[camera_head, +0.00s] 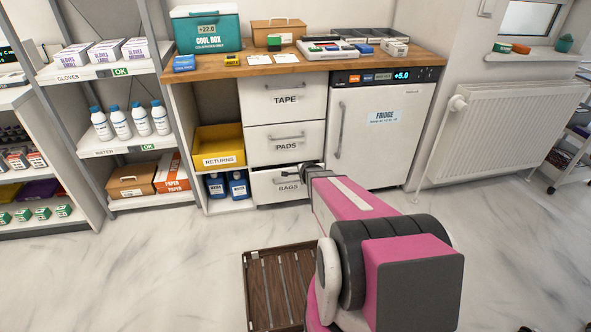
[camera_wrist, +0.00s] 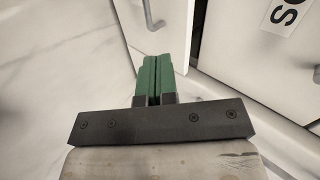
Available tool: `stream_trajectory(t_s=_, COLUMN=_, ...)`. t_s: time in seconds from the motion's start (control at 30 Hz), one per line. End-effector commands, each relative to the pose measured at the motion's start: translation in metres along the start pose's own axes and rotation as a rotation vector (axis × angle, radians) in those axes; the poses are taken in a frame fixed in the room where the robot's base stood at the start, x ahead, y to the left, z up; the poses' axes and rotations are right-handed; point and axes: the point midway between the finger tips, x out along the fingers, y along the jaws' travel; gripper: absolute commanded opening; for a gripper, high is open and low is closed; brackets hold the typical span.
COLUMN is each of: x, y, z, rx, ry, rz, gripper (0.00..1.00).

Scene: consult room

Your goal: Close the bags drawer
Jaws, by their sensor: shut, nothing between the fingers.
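The bags drawer (camera_head: 262,188) is the lowest of three white drawers under the wooden counter, marked BAGS. Its front seems to stand slightly forward, with a dark gap above it, but my arm covers its right end. My gripper (camera_wrist: 155,62) has its two green fingers pressed together and empty. In the wrist view a white front with a partial label ending in S fills the right side; I cannot tell whether the fingers touch it. In the head view the gripper is at the drawer's right end, its tips hidden.
The pads drawer (camera_head: 268,146) and tape drawer (camera_head: 262,95) above look shut. The fridge (camera_head: 399,110) stands right of the drawers. A yellow returns bin (camera_head: 225,138) and blue bottles (camera_head: 238,185) stand left. A brown slatted tray (camera_head: 262,300) lies on the floor; floor left of it is clear.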

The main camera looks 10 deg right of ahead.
Motion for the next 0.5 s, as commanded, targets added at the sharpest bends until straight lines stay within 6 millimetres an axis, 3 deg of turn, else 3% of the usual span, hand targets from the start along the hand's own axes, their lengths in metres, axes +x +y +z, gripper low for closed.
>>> stream_trajectory(t_s=0.23, x=-0.003, y=0.003, z=0.002, rx=0.094, ry=0.008, rz=-0.013, gripper=0.00)
stream_trajectory(t_s=0.5, x=0.025, y=0.002, z=0.001, rx=0.093, ry=0.008, rz=-0.012, gripper=0.00)
